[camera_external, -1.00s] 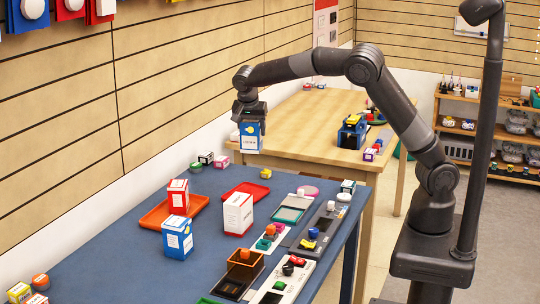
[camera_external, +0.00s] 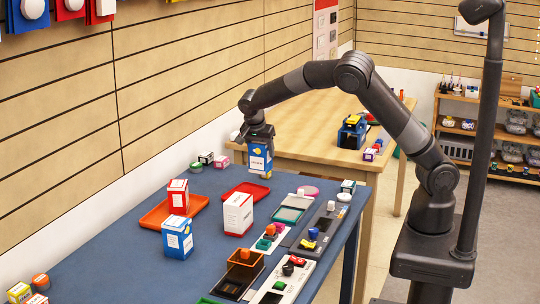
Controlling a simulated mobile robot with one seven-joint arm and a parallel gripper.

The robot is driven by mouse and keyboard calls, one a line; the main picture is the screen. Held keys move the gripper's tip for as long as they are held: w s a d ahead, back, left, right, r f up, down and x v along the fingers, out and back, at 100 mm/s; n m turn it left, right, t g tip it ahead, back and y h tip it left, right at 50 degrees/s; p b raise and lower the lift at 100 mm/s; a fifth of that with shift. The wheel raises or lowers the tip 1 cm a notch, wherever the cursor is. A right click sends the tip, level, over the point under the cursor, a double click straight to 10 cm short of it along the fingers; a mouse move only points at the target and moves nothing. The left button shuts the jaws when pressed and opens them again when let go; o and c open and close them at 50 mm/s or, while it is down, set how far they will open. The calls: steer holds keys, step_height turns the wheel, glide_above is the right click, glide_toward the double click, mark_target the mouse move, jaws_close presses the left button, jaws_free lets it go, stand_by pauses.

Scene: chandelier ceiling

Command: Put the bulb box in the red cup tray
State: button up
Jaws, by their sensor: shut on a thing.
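My gripper (camera_external: 259,143) is shut on a blue and white box (camera_external: 259,160) with a yellow mark, which appears to be the bulb box. The box hangs upright, just above or at the far part of the blue table; contact is hard to judge. The red tray (camera_external: 238,190), which appears to be the red cup tray, lies flat below and slightly left of the held box in the picture. A white box with red edges (camera_external: 238,213) stands in front of the tray and hides part of its near side.
An orange tray (camera_external: 155,217) with a red and white box (camera_external: 178,196) is left of the red tray. Another blue and white box (camera_external: 178,240) stands nearer. Small coloured blocks (camera_external: 206,157) lie along the far edge. Dark panels and switches (camera_external: 317,232) fill the right side.

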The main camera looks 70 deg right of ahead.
steer(key=shift+w+a+f, duration=0.55)
steer(key=shift+a+f, duration=0.35)
steer(key=shift+f, duration=0.4)
steer(key=shift+w+a+f, duration=0.55)
steer(key=shift+a+f, duration=0.4)
steer(key=shift+f, duration=0.4)
steer(key=shift+w+a+f, duration=0.55)
steer(key=shift+a+f, duration=0.35)
steer(key=shift+f, duration=0.4)
steer(key=shift+f, duration=0.1)
steer(key=o, duration=1)
steer(key=shift+c, duration=0.2)
